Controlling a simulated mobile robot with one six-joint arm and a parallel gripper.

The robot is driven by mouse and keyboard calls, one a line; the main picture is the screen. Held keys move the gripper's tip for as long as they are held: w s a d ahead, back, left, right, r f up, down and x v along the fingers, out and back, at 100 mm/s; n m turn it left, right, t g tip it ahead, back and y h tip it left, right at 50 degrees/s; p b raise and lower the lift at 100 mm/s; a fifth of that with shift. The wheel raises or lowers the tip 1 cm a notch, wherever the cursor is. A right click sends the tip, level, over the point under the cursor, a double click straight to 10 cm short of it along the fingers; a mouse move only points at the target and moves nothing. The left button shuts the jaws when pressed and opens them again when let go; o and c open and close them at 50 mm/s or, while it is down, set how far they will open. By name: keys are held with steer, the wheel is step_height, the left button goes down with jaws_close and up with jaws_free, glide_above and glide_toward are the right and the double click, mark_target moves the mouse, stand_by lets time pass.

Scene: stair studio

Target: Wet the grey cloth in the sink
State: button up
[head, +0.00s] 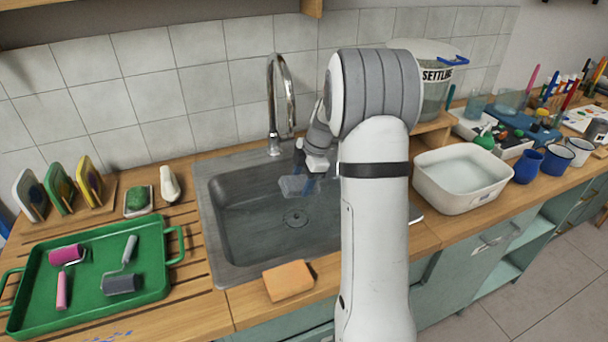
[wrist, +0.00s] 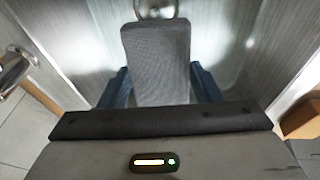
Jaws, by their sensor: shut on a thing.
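The grey cloth (head: 296,186) is in my gripper (head: 308,176), over the sink basin in the head view. In the wrist view the cloth (wrist: 157,55) sticks out between the two dark blue fingers of my gripper (wrist: 160,88), which are shut on it. The steel sink (head: 265,225) is set in the wooden counter, and its drain (head: 295,218) shows below the cloth. The cloth hangs above the basin floor. The chrome tap (head: 273,105) stands at the back of the sink, its spout arching forward. I cannot tell if water runs. My arm hides the right part of the sink.
An orange sponge (head: 288,281) lies at the sink's front edge. A green tray (head: 92,272) with rollers is at left. A labelled clear bucket (head: 433,85) stands behind my arm.

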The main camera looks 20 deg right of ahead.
mark_target(297, 181)
step_height(297, 181, down, 8)
steer(key=b, duration=0.6)
steer(key=shift+r, duration=0.2)
steer(key=shift+r, duration=0.1)
steer(key=shift+r+p, duration=2.5)
steer(key=shift+r, duration=3.05)
steer(key=shift+r+p, duration=0.95)
steer(key=shift+r, duration=1.1)
